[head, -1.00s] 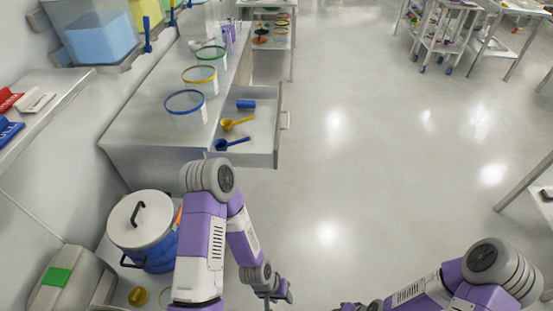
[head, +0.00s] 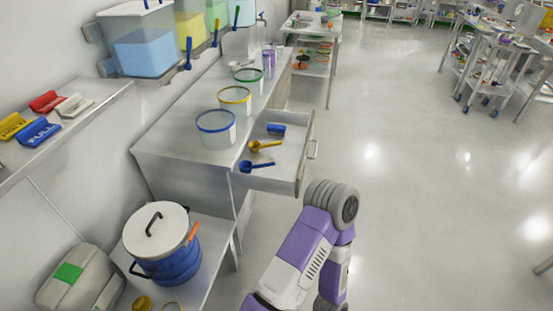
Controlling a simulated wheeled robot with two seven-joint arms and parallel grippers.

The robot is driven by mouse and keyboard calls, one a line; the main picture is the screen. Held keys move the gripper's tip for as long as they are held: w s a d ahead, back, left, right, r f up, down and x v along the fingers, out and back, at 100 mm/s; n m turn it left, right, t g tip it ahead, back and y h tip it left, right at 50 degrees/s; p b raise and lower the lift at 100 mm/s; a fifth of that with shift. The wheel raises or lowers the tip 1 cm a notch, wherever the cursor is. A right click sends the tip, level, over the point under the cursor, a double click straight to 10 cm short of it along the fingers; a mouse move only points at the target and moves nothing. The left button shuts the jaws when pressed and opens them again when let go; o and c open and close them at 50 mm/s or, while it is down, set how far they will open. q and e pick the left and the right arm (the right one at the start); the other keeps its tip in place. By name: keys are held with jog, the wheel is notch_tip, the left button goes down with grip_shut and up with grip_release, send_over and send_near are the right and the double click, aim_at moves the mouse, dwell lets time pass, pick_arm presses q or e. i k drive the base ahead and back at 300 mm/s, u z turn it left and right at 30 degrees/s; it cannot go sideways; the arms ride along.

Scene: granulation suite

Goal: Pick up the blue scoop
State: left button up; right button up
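The blue scoop (head: 255,166) lies in the open drawer (head: 294,166) of the counter, near the drawer's front left. A yellow scoop (head: 264,146) lies just behind it, and a blue cylinder-like item (head: 276,128) lies further back. One of my purple and white arms reaches up in the lower middle, below the drawer. Its gripper is out of view. My other arm is not in view. Nothing touches the blue scoop.
Clear tubs with blue (head: 215,128), yellow (head: 234,99) and green (head: 248,77) rims stand on the counter (head: 175,140). A white-lidded blue pot (head: 165,245) stands on a lower shelf at left. Open floor (head: 400,200) lies to the right.

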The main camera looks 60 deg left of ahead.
aim_at(245, 167)
jog(key=u, duration=0.35)
jog(key=i, duration=1.95)
jog(key=u, duration=1.15)
